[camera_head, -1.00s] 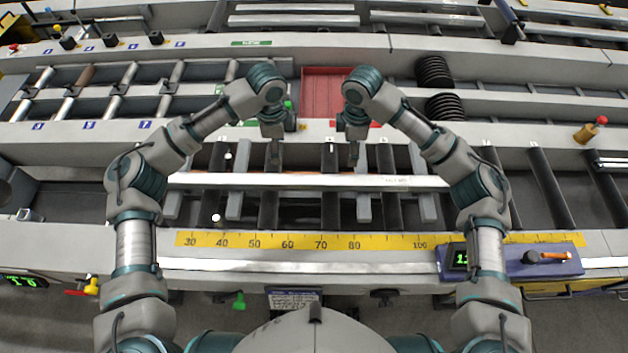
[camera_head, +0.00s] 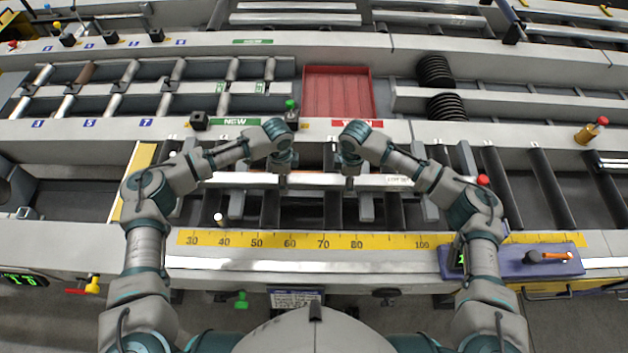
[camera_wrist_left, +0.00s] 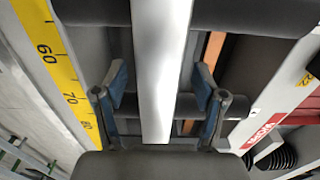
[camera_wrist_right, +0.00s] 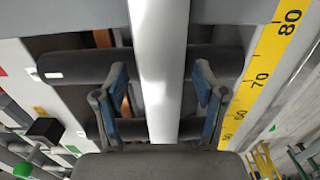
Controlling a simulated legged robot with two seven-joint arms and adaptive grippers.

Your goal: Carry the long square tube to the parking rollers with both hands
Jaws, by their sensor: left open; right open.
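The long square tube (camera_head: 318,179) is a pale, straight bar lying left to right across the dark rollers in front of me. My left gripper (camera_head: 284,183) and my right gripper (camera_head: 349,183) are at its middle part, a short way apart. In the left wrist view the tube (camera_wrist_left: 160,60) runs between the two open blue-padded fingers (camera_wrist_left: 160,85), with a gap on each side. In the right wrist view the tube (camera_wrist_right: 160,60) likewise lies between open fingers (camera_wrist_right: 160,85), with gaps. Which rollers are the parking rollers I cannot tell.
A yellow ruler (camera_head: 290,240) runs along the near edge. A blue device (camera_head: 520,260) sits at the near right. Beyond the tube are a red tray (camera_head: 338,92), a rack of rollers (camera_head: 120,85) at left, a green-topped post (camera_head: 291,112) and black discs (camera_head: 446,107).

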